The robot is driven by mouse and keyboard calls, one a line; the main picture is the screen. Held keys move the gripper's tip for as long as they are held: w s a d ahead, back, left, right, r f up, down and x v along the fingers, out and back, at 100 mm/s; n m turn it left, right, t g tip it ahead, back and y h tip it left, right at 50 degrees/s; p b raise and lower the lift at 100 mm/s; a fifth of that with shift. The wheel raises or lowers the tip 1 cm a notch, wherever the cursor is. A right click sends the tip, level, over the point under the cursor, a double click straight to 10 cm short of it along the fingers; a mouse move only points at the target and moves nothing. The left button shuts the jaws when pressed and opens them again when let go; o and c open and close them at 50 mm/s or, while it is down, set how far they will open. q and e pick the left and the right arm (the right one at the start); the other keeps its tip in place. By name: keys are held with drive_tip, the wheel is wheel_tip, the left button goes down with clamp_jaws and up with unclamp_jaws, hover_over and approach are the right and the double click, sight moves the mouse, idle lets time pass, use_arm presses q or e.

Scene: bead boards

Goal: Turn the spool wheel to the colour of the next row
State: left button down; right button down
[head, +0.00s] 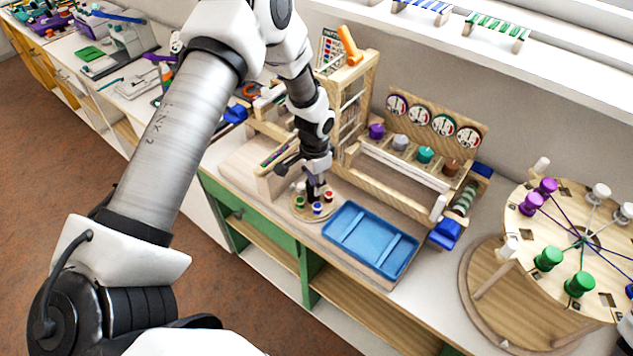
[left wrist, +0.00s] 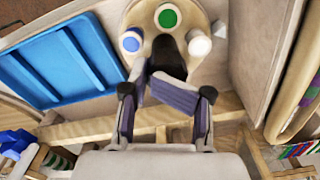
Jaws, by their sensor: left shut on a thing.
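The small round wooden spool wheel (head: 300,214) lies on the bench left of the blue tray. It carries a green spool (head: 300,203), a blue spool (head: 317,208), a red spool (head: 328,195) and a pale one. In the left wrist view green (left wrist: 168,17), blue (left wrist: 131,41) and white (left wrist: 199,43) spools show around a dark central knob (left wrist: 170,56). My left gripper (head: 316,190) comes down over the wheel's middle, its fingers shut on the knob. The fingers hide part of the wheel. My right gripper is out of view.
The blue tray (head: 345,262) is close on the wheel's right. A wooden frame with an orange piece (head: 349,45) stands behind. A board with several round dials (head: 443,125) stands behind a row of coloured spools. A large pegged wheel (head: 530,225) stands far right.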

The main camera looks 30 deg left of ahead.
use_arm(q)
drive_tip(key=shift+w+a+r, duration=0.15)
drive_tip(key=shift+w+r, duration=0.05)
drive_tip(key=shift+w, duration=0.1)
drive_tip(key=c, duration=1.1)
unclamp_jaws()
drive_tip(key=o, duration=0.4)
drive_tip(key=shift+a+f, duration=0.1)
drive_tip(key=shift+a, duration=0.15)
drive_tip(key=shift+o, duration=0.2)
drive_tip(key=shift+s+a+f, duration=0.15)
drive_tip(key=shift+a+f, duration=0.05)
drive_tip(key=shift+a, duration=0.1)
drive_tip(key=shift+d+r, duration=0.15)
drive_tip(key=shift+d, duration=0.1)
wheel_tip(320, 180, up, 12)
drive_tip(key=shift+a, duration=0.25)
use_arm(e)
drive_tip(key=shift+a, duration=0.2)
use_arm(q)
drive_tip(key=shift+f, duration=0.2)
